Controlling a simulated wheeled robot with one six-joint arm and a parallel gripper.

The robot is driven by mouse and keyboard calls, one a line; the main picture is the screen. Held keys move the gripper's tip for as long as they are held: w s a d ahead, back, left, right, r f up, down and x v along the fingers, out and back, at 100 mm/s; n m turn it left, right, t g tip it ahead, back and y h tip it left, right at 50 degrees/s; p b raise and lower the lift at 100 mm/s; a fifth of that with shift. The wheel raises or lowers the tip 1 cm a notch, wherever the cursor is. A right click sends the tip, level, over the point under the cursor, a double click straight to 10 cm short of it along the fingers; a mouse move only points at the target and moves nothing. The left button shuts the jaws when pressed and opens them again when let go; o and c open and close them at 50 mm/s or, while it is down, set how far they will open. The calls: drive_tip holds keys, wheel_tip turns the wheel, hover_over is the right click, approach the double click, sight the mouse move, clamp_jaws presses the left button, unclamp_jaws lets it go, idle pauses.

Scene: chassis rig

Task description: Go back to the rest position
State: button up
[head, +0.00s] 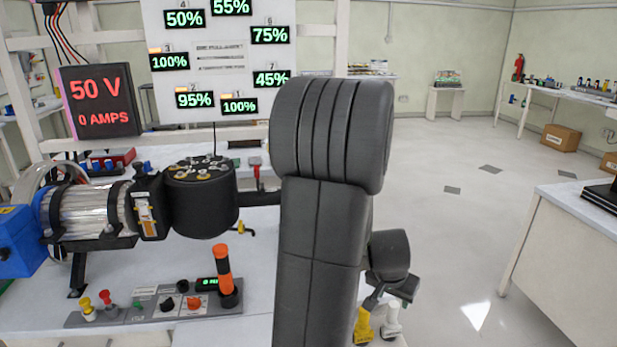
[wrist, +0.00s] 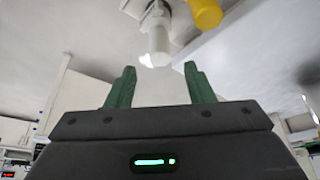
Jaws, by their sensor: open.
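My arm rises upright in the middle of the head view and hides part of the bench. In the wrist view my gripper (wrist: 160,88) has its two green fingers spread apart, with nothing held between them. A white cylindrical piece (wrist: 158,38) shows just beyond the fingertips, and a yellow piece (wrist: 206,12) is at the top edge. I cannot tell how far they are from the fingers. A yellow piece (head: 363,327) and a white piece (head: 391,322) also show low in the head view, beside my arm.
The bench (head: 150,285) at left carries a motor-like rig (head: 90,212) and a control panel (head: 160,305) with an orange-handled lever (head: 222,265). A display board with percentages (head: 218,55) and a 50 V readout (head: 98,100) stand behind. Open floor (head: 470,215) lies right; another table (head: 575,255) is at far right.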

sight(393, 311)
drive_tip(key=b+x, duration=0.2)
drive_tip(key=x, duration=0.8)
drive_tip(key=shift+a, duration=0.1)
drive_tip(key=shift+r, duration=0.2)
drive_tip(key=shift+s, duration=0.1)
drive_tip(key=shift+f, duration=0.15)
